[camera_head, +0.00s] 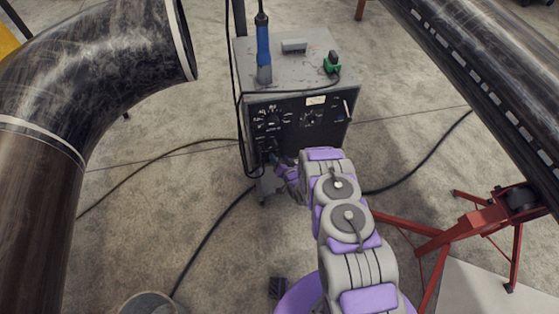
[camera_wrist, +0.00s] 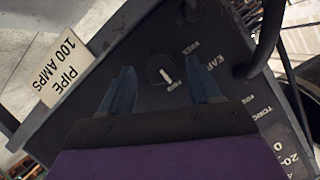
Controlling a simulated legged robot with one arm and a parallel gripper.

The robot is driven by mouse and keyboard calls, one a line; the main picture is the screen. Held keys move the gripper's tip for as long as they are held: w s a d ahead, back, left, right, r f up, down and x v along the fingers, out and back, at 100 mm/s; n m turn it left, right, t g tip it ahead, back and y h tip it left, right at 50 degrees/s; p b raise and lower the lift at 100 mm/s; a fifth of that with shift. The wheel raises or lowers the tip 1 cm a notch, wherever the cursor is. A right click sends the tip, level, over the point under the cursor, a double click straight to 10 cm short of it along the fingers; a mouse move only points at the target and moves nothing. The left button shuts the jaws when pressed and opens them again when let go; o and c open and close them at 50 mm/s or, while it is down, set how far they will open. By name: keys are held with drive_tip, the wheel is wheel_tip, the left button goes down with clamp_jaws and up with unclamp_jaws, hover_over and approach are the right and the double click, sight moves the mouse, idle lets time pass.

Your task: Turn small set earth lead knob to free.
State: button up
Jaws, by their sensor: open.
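The earth lead knob (camera_wrist: 158,73) is a small dark knob with a white pointer on the dark panel, beside a partly visible label beginning "EAR" in the wrist view. Small lettering sits at either end of the pointer, too blurred to read. My gripper (camera_wrist: 162,67) is open, one blue-grey finger on each side of the knob, with visible gaps. I cannot tell how far the fingertips are from the panel. In the head view, my gripper (camera_head: 268,184) is at the lower left of the set's front, and the knob cannot be made out there. The small set (camera_head: 290,78) is a grey box with a dark front.
A "PIPE 100 AMPS" label (camera_wrist: 68,62) lies left of the knob. Dark cables (camera_wrist: 262,40) hang at the upper right. A blue-handled tool (camera_head: 263,50) and a green clamp (camera_head: 331,63) are on top of the set. Large pipes (camera_head: 95,70) flank it, with red stands (camera_head: 470,222) at right.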

drive_tip(key=shift+w+a, duration=0.15)
drive_tip(key=shift+a, duration=0.2)
drive_tip(key=shift+d, duration=0.2)
drive_tip(key=shift+d, duration=0.2)
drive_tip(key=shift+c, duration=1.4)
drive_tip(key=shift+a, duration=0.15)
drive_tip(key=c, duration=0.8)
